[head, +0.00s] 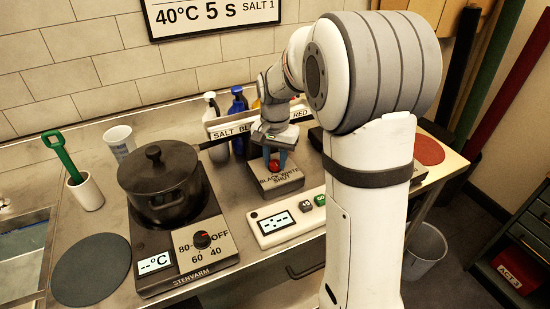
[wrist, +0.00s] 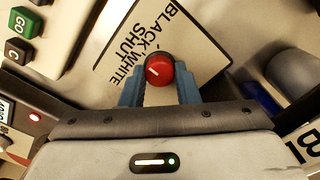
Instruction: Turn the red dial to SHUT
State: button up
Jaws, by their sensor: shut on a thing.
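The red dial (head: 274,166) sits on a grey box (head: 292,184) lettered BLACK, WHITE and SHUT. In the wrist view the dial (wrist: 160,68) is a round red knob with a short white mark toward the lower left. I cannot tell which label the mark points to. My gripper (head: 273,156) reaches down onto the box from above. Its blue fingers stand on either side of the dial in the wrist view (wrist: 158,80) and are closed on it. The lettering on the box shows left of and above the dial in the wrist view.
A black pot (head: 162,190) stands on a hot plate (head: 185,258) to the left. A white panel (head: 285,222) with a display and buttons lies in front of the box. Spray bottles (head: 238,108) and a lettered rack (head: 228,130) stand behind.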

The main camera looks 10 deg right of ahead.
aim_at(275, 162)
dwell(0.3)
jog(key=o, duration=1)
jog(key=shift+c, duration=0.2)
notch_tip(275, 162, up, 8)
jog(key=shift+f, duration=0.1)
jog(key=s+f+n+t, duration=0.2)
jog(key=s+n, duration=0.4)
jog(key=s, duration=1.6)
jog(key=shift+s+a+f+n+t, duration=0.3)
jog(key=shift+f+n, duration=0.1)
jog(key=shift+f, duration=0.1)
